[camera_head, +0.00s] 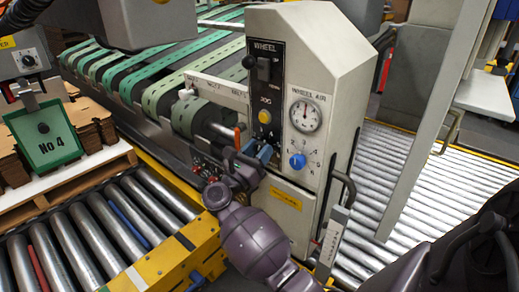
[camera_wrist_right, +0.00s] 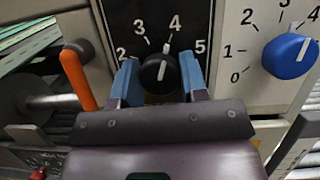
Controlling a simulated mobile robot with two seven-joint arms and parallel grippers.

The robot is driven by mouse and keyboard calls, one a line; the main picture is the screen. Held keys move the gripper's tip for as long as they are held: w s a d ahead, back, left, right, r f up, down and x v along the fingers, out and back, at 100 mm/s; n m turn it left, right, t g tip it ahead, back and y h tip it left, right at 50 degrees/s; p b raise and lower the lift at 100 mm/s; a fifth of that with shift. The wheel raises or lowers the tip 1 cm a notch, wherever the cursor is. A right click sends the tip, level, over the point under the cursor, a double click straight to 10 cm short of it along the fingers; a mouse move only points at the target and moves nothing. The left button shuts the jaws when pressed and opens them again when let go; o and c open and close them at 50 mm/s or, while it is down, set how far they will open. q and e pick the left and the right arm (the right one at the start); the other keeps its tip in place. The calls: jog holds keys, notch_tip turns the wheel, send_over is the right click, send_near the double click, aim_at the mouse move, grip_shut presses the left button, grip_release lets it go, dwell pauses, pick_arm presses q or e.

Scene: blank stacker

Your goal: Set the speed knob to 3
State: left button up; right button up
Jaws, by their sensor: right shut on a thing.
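The black knob (camera_wrist_right: 158,74) sits on a black panel with a printed number scale; 2, 3, 4 and 5 show around it. Its white pointer line points nearly straight up, close to the 4. My right gripper (camera_wrist_right: 158,82) has its two blue fingers on either side of this knob, shut on it. In the head view my right gripper (camera_head: 262,154) reaches the lower part of the black panel (camera_head: 265,92) and hides the knob. My left gripper is not in view.
Right of the panel are a blue knob (camera_head: 298,160) with its own scale and a wheel air gauge (camera_head: 305,116). An orange lever (camera_wrist_right: 78,80) stands just left of the gripper. A yellow button (camera_head: 264,117) and a black-handled lever (camera_head: 250,62) are higher up.

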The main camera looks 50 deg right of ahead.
jog(key=shift+r+n, duration=0.25)
jog(key=shift+n, duration=0.15)
jog(key=shift+n+t+p, duration=0.4)
jog(key=shift+n+p, duration=0.1)
jog(key=shift+r+n+t+y+p, duration=0.15)
jog(key=shift+n+t+y+p, duration=0.15)
jog(key=shift+n+t+p, duration=0.55)
jog(key=n+p, duration=0.1)
jog(key=n, duration=0.3)
jog(key=shift+t+y, duration=0.3)
jog(key=shift+t, duration=0.05)
jog(key=shift+n+t+y+p, duration=0.45)
jog(key=shift+n+p, duration=0.65)
jog(key=shift+n, duration=0.35)
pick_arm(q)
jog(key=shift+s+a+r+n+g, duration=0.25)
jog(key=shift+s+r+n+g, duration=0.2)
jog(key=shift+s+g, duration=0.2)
pick_arm(e)
jog(key=shift+f+n+t, duration=0.25)
jog(key=shift+n, duration=0.05)
jog(key=shift+f, duration=0.1)
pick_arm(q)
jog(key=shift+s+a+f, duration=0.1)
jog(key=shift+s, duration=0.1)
pick_arm(e)
jog(key=o, duration=0.9)
